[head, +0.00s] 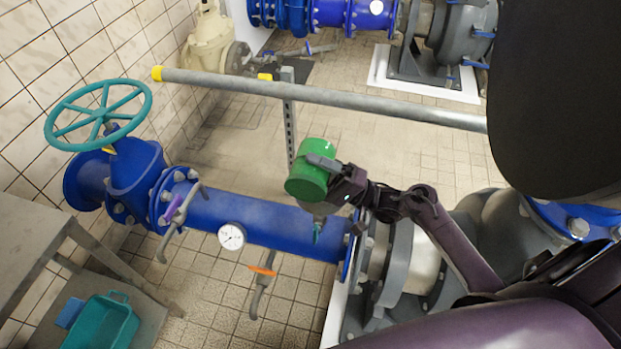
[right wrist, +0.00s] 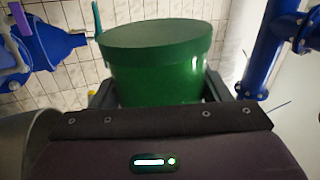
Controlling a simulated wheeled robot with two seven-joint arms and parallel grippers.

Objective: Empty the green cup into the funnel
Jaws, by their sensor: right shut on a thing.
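The green cup (head: 307,181) is held over the blue pipe in the middle of the head view. My right gripper (head: 327,167) is shut on its side. In the right wrist view the cup (right wrist: 160,65) sits between the two dark fingers and shows a plain, flat green end; I see no open mouth. A grey, tapering piece (head: 319,208), which looks like the funnel, shows just below the cup, above a small teal handle. The cup covers its top, and I cannot tell whether they touch. My left gripper is not in view.
A grey horizontal rail (head: 350,96) with a yellow end crosses behind the cup. A teal handwheel (head: 98,115) and a pressure gauge (head: 231,236) are on the blue pipework. A teal bin (head: 102,322) stands at lower left. A large dark shape blocks the upper right.

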